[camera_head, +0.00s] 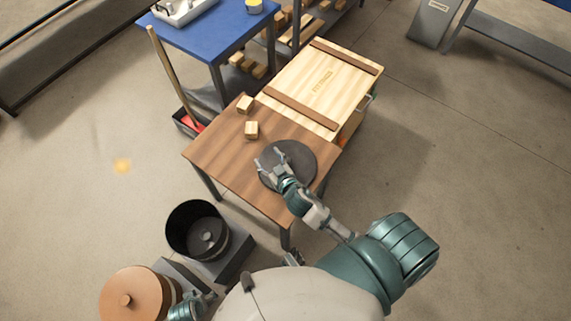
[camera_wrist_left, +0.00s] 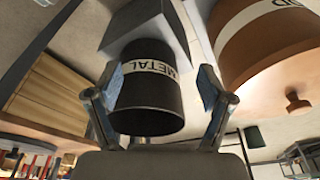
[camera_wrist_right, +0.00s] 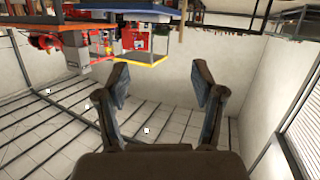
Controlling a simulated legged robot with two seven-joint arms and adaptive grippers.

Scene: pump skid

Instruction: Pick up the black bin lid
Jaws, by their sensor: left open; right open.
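A flat dark round disc (camera_head: 300,157), which looks like the black bin lid, lies on the brown wooden table (camera_head: 215,150) near its right corner. My right gripper (camera_head: 269,158) is open and appears over the disc in the head view, hiding part of it. I cannot tell whether they touch. The right wrist view shows open, empty fingers (camera_wrist_right: 160,100) and no lid. The black bin (camera_head: 172,232) stands open left of the table, with a dark round shape and small knob inside. My left gripper (camera_wrist_left: 160,95) is open, with the bin's METAL label (camera_wrist_left: 150,66) beyond its fingers.
A brown bin (camera_head: 140,285) with a knobbed lid stands beside the black bin. Two small wooden blocks (camera_head: 251,129) sit on the table. A wooden crate (camera_head: 325,80) adjoins its far right side, and a blue table (camera_head: 215,40) stands behind.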

